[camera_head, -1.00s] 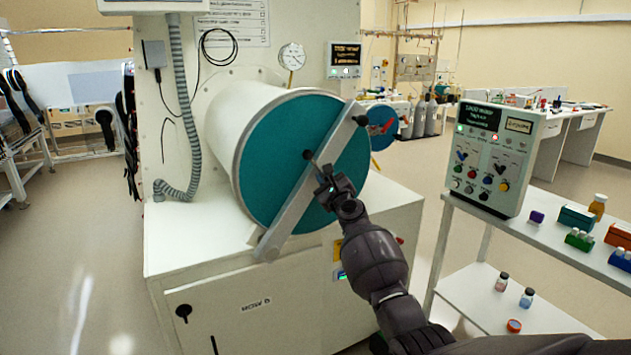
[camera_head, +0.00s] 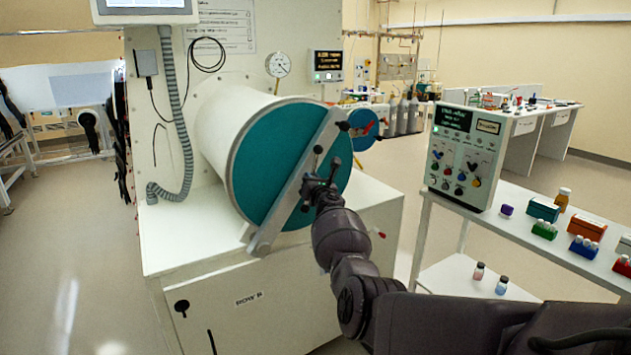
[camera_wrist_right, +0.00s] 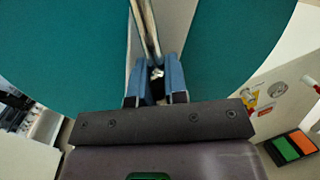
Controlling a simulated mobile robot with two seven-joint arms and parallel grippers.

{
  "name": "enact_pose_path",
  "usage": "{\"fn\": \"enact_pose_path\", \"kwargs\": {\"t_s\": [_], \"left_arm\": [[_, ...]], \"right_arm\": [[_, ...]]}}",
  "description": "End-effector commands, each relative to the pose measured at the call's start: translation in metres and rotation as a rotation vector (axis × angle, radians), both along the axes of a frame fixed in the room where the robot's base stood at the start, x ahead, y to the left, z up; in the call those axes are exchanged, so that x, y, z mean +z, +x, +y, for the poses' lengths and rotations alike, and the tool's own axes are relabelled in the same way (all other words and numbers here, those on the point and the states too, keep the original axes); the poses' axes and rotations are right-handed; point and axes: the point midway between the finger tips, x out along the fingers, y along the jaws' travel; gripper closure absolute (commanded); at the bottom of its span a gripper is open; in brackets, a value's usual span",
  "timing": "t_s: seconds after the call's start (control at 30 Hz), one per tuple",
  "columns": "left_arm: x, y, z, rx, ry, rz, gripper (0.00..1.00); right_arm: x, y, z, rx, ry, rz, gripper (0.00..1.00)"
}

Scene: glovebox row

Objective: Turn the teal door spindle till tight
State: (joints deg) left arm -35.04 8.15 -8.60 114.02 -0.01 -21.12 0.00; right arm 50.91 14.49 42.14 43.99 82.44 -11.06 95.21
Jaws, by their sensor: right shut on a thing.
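The teal round door (camera_head: 262,155) closes the end of the white cylinder, with a grey bar (camera_head: 285,212) lying slantwise across it. The spindle handle sits at the middle of the bar; one black knob (camera_head: 317,149) sticks up above my right gripper (camera_head: 312,182). My right gripper is shut on the lower part of the handle, and its fingers hide most of the spindle. In the right wrist view the blue fingers (camera_wrist_right: 155,82) close around a small metal part in front of the bar (camera_wrist_right: 146,30). My left gripper is not in view.
A control box (camera_head: 460,158) stands on a white shelf (camera_head: 510,228) with vials and small boxes, right of my arm. A ribbed hose (camera_head: 180,120) hangs left of the cylinder.

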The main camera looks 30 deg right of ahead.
Motion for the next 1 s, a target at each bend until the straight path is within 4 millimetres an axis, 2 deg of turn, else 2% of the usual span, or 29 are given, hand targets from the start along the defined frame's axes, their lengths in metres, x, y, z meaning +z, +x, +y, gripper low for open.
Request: {"fn": "enact_pose_path", "kwargs": {"t_s": [0.2, 0.47, 1.0], "left_arm": [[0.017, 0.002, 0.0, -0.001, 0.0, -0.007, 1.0], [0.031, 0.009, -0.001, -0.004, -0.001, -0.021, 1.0], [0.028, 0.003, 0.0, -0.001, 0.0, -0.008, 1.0]], "right_arm": [[0.001, 0.006, 0.001, 0.001, 0.152, -0.002, 1.0], [-0.001, 0.007, 0.001, 0.0, 0.255, -0.004, 1.0], [-0.003, 0.007, 0.001, 0.0, 0.296, -0.007, 1.0]]}}
